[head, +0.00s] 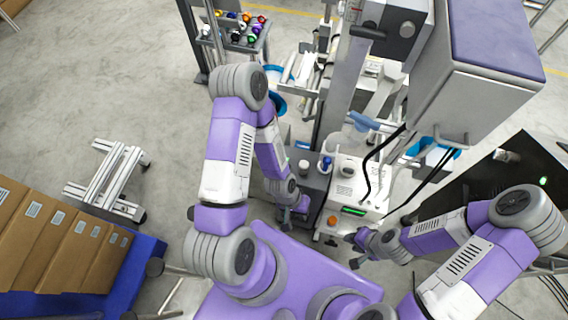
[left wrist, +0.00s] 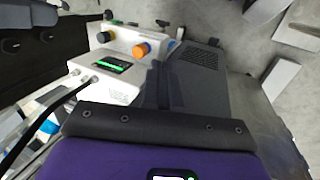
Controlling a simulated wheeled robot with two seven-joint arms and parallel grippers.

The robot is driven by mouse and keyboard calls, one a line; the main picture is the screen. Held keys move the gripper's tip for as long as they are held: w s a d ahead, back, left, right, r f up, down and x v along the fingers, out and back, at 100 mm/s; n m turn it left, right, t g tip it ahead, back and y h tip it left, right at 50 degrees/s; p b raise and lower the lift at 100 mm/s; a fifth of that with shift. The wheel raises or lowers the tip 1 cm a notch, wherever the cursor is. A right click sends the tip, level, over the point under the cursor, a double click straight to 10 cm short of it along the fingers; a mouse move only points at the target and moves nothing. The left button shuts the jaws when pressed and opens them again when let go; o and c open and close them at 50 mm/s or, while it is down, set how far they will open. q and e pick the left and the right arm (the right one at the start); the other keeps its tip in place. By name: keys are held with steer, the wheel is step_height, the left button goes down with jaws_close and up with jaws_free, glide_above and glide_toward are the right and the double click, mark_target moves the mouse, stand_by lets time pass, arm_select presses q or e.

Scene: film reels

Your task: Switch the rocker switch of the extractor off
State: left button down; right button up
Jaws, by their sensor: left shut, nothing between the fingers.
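A dark grey box (head: 311,180) stands beside a white unit (head: 345,190) with a green display and an orange knob. In the left wrist view the grey box (left wrist: 200,85) has a vent grille and the white unit (left wrist: 120,45) is to its left. I cannot tell which is the extractor, and I cannot make out a rocker switch. My left gripper (head: 287,222) is shut and empty, close to the front of the grey box; its fingers (left wrist: 160,82) show before the box's left part. My right gripper (head: 352,252) looks open and empty, right of the white unit's front.
Black cables (head: 370,165) hang over the white unit. A large grey cabinet (head: 480,75) stands at upper right. Cardboard boxes (head: 60,240) sit on a blue base at lower left, with a metal frame (head: 108,175) nearby. Floor at left is mostly free.

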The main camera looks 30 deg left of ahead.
arm_select(q)
steer(key=w+a+r+m+p, duration=0.3)
steer(key=w+a+r+m, duration=0.2)
steer(key=a+r+m, duration=0.3)
steer(key=w+a+r+m+p, duration=0.3)
steer(key=w+a+r+m, duration=0.3)
steer(key=a+r+m, duration=0.2)
steer(key=shift+a+r+m+y, duration=0.15)
steer(key=shift+r+m+y, duration=0.25)
steer(key=shift+r+m, duration=0.5)
steer(key=b+x, duration=0.1)
steer(key=x, duration=0.3)
steer(key=b+x, duration=0.1)
steer(key=x, duration=0.3)
steer(key=b+x, duration=0.1)
steer(key=x, duration=0.3)
steer(key=shift+s+a+f, duration=0.2)
steer(key=shift+s+f, duration=0.15)
steer(key=shift+f, duration=0.1)
steer(key=shift+s+f, duration=0.1)
steer(key=shift+f, duration=0.45)
